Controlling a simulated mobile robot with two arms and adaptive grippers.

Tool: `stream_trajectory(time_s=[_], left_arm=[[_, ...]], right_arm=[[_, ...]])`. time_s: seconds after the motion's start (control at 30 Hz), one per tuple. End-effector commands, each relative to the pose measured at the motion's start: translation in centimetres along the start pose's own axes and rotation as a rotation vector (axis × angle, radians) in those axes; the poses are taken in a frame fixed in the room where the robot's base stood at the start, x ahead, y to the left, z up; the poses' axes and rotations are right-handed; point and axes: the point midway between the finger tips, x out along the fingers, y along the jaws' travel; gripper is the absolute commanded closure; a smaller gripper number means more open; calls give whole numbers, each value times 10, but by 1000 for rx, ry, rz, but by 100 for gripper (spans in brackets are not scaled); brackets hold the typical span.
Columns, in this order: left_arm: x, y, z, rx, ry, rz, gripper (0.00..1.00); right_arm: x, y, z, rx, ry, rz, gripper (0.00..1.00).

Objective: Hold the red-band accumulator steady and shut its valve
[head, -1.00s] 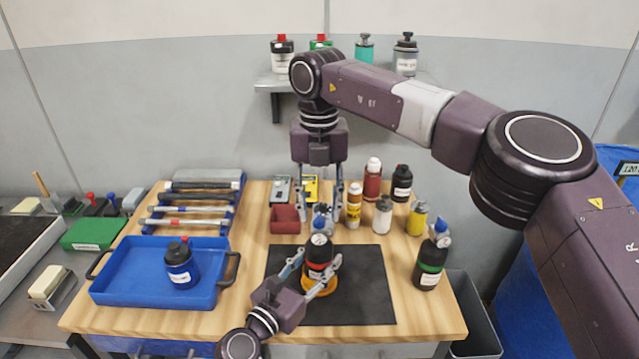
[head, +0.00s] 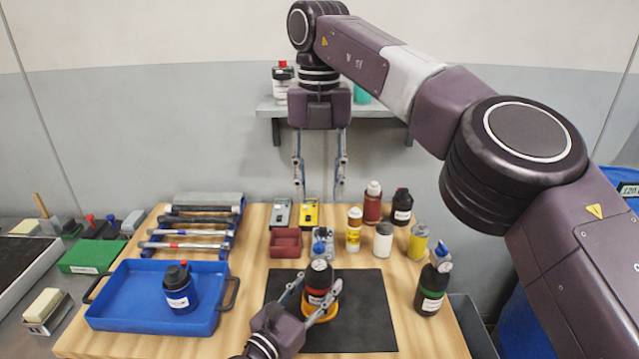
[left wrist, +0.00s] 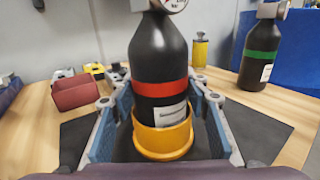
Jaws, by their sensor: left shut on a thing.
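The red-band accumulator (head: 318,279) is a black bottle with a red band and white label, upright in an orange-yellow cup (left wrist: 162,142) on the black mat. Its blue valve knob (head: 319,248) and a round gauge top it; the knob's setting is too small to tell. My right gripper (head: 320,189) is open and empty, pointing down, well above and behind the valve.
A green-band bottle (head: 432,284) stands right of the mat (head: 365,320). Behind are a red bin (head: 285,243) and several small bottles. A shelf (head: 268,108) is on the wall.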

Motion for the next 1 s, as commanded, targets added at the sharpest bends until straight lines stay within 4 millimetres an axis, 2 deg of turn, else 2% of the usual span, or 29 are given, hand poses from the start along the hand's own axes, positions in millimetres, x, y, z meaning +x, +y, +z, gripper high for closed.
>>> stream_trajectory(time_s=[0.07,0.1,0.27,0.53,0.67,0.77,1.0], left_arm=[[0,0,-1,0,1,0,96],[0,0,-1,0,1,0,56],[0,0,0,0,1,0,39],[0,0,0,0,0,0,37],[-7,0,-1,0,2,1,37],[-22,0,-2,0,3,1,37],[-75,0,-2,2,5,-1,37]], right_arm=[[0,0,0,0,0,0,64],[0,0,0,0,0,0,64],[0,0,0,1,0,0,64],[0,0,0,1,0,0,64],[0,0,0,1,0,0,64],[0,0,0,1,0,0,64],[0,0,0,1,0,0,64]])
